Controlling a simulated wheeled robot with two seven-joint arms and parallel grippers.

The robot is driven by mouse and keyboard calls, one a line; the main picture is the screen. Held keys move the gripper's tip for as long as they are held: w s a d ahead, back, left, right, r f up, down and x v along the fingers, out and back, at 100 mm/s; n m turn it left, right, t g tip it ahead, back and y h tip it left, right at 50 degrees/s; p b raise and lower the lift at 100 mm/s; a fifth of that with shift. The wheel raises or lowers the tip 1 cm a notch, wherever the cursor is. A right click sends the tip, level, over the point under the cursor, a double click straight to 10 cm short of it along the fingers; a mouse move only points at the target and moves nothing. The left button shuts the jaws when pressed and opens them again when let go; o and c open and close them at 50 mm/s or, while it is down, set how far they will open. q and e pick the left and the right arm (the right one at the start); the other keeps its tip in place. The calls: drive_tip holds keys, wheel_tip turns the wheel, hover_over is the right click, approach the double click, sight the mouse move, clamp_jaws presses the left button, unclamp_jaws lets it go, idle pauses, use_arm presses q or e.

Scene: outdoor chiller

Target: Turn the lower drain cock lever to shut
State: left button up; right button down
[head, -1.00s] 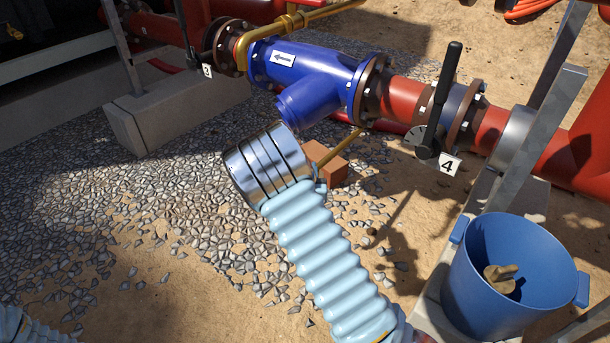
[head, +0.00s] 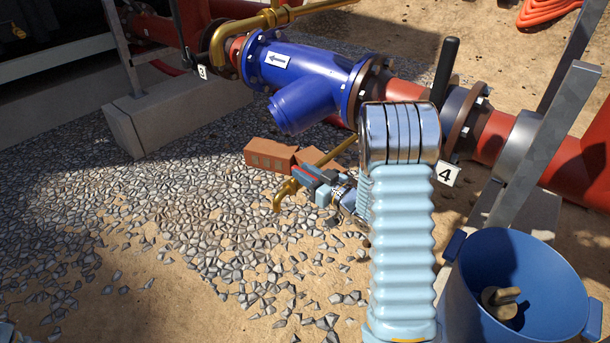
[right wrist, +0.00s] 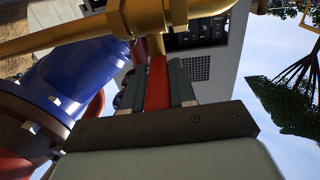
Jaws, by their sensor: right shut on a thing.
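The lower drain cock (head: 284,194) is a brass fitting with a downturned spout, low under the blue strainer, in front of the bricks in the head view. Its brass body shows large at the top of the right wrist view (right wrist: 150,18). The red lever (right wrist: 157,82) runs from this body down between my two grey fingers. My right gripper (head: 318,179) is shut on the red lever, with a finger on each side. It also fills the middle of the right wrist view (right wrist: 158,84). My forearm hides part of the brass pipe. My left gripper is out of view.
The blue strainer (head: 310,82) lies just above and behind the gripper. Red-brown bricks (head: 269,155) lie beside it. Valve 4 with its black handle (head: 446,70) stands right of my arm. A blue bucket (head: 463,290) is at bottom right. Gravel ground (head: 150,220) to the left is clear.

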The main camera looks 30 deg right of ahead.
drive_tip(key=shift+w+d+n+y, duration=0.1)
drive_tip(key=shift+d+n+y, duration=0.1)
drive_tip(key=shift+n+y, duration=0.35)
drive_tip(key=c, duration=1)
unclamp_jaws()
drive_tip(key=shift+y, duration=0.25)
drive_tip(key=v, duration=1.2)
drive_tip(key=shift+r+p, duration=0.25)
drive_tip(key=shift+p, duration=0.1)
